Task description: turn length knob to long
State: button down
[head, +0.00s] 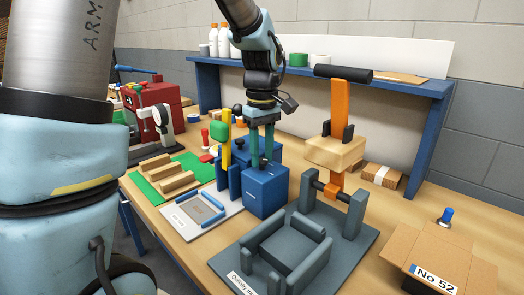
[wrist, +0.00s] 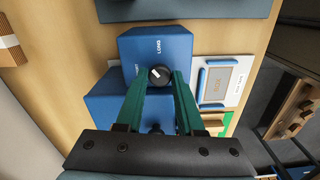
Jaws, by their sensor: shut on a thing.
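The blue box (head: 264,193) stands mid-table in the head view, with my gripper (head: 262,163) pointing down onto its top. In the wrist view, the length knob (wrist: 160,73) is a round black knob with a small white mark, on the blue box (wrist: 170,45). The word LONG is printed on the box beyond the knob; a second label to the knob's left is partly hidden by a finger. My gripper's green fingers (wrist: 160,80) are shut on the knob from both sides. The white mark is too small to tell its exact direction. In the head view the fingers hide the knob.
A grey fixture (head: 290,250) with an orange post is right of the box. A white card with blue corner guides (head: 180,222) and a green mat (head: 150,195) with wooden blocks lie left. A cardboard box (head: 440,265) stands front right. A blue shelf (head: 430,130) spans the back.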

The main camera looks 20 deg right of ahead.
aim_at(262, 160)
jog(key=m+p, duration=0.1)
jog(key=m, duration=0.5)
jog(key=shift+m, duration=0.3)
dwell(0.5)
jog(key=c, duration=0.8)
grip_release()
notch_tip(262, 160, up, 11)
jog(key=shift+f+b, duration=0.1)
jog(key=shift+b, duration=0.55)
